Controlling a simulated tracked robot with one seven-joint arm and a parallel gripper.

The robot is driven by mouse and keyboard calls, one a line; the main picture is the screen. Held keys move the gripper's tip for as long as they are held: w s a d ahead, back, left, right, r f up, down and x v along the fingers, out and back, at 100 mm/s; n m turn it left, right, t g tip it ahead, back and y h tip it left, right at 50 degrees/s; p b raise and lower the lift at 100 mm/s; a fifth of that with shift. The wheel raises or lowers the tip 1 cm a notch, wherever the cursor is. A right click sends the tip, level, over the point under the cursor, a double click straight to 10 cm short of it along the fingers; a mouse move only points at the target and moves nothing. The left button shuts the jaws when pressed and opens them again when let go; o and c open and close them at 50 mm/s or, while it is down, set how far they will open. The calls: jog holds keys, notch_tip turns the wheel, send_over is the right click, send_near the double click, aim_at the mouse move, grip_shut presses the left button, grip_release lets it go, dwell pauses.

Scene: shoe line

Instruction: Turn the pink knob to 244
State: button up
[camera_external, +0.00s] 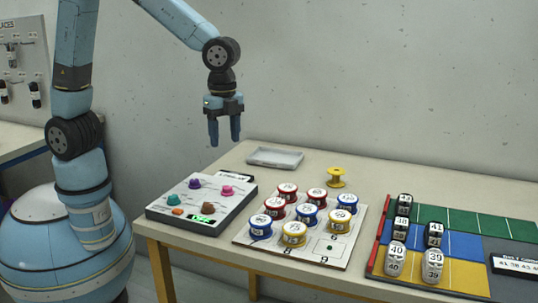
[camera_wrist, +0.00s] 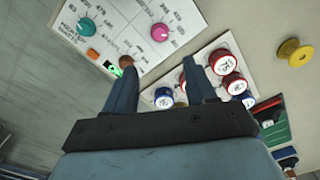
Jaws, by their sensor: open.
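The pink knob (camera_external: 227,190) sits on the right side of the white control panel (camera_external: 181,213), among a purple, a teal and a brown knob. It also shows in the wrist view as a pink disc (camera_wrist: 160,32) with numbers around it. A small green display (camera_external: 201,219) glows on the panel's front; its digits are too small to read. My gripper (camera_external: 225,143) is open and empty, pointing down in the air above and behind the panel. In the wrist view its two fingers (camera_wrist: 162,88) are apart, with the pink knob beyond them.
Several red, blue and yellow numbered spools stand on a white board (camera_external: 328,258) right of the panel. A yellow spool (camera_external: 336,177) and a grey tray (camera_external: 275,157) are behind. A coloured mat (camera_external: 463,272) with numbered blocks lies at the right.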

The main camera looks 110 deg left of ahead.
aim_at(228, 187)
notch_tip(228, 187, down, 14)
jog(key=shift+r, duration=0.1)
dwell(0.5)
jog(key=shift+c, duration=0.5)
grip_shut()
